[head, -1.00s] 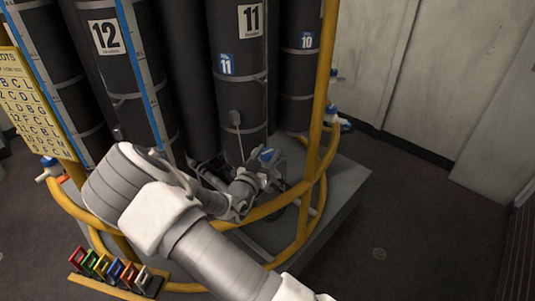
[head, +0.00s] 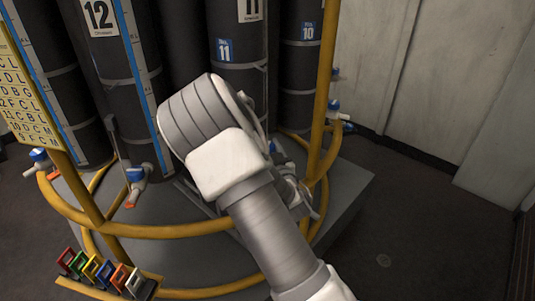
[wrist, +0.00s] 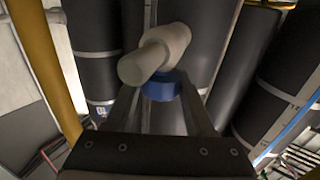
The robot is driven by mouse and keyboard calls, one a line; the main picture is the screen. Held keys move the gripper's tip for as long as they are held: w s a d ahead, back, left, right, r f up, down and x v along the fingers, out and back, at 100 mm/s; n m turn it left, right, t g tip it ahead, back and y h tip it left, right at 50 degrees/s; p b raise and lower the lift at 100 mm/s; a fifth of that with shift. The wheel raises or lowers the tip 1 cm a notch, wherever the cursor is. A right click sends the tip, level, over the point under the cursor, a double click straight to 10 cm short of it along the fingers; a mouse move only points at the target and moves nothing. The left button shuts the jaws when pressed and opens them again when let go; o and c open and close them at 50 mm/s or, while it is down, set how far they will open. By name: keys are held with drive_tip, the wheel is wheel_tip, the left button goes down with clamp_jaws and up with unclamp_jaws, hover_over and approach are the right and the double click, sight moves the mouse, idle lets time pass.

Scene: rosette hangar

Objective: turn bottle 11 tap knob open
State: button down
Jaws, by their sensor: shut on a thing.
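Bottle 11 (head: 240,75) is a tall dark cylinder with number labels, at the upper middle of the head view. In the wrist view its tap shows as a pale grey round body (wrist: 155,54) with a blue knob (wrist: 161,86) below it. My gripper (wrist: 160,100) has one finger on each side of the blue knob and is shut on it. In the head view my arm covers the gripper and most of this tap; a small blue part (head: 272,146) shows beside the arm. How far the knob is turned cannot be told.
A yellow rail (head: 175,232) curves around the bottles, with a yellow upright (head: 321,95) just right of my arm. Bottle 12 (head: 118,65) and its blue tap (head: 135,174) stand left, bottle 10 (head: 300,75) right. Coloured tags (head: 100,270) sit at lower left. Floor at right is clear.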

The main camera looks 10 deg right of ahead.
drive_tip(key=n+g+y+b, duration=0.1)
drive_tip(key=n+y+b, duration=0.1)
drive_tip(key=n+y, duration=0.1)
drive_tip(key=n+g+y+b, duration=0.2)
drive_tip(key=n+y+b, duration=0.1)
drive_tip(key=y, duration=0.3)
drive_tip(key=shift+d, duration=0.2)
drive_tip(key=shift+a+r+n+g+y+b, duration=0.15)
drive_tip(key=shift+n+g+y+b, duration=0.55)
drive_tip(key=shift+n+g+y, duration=1.5)
drive_tip(key=shift+a+g+y, duration=0.1)
drive_tip(key=shift+g+y, duration=0.2)
drive_tip(key=shift+c, duration=1.3)
unclamp_jaws()
drive_tip(key=v, duration=1.7)
drive_tip(key=shift+s, duration=0.2)
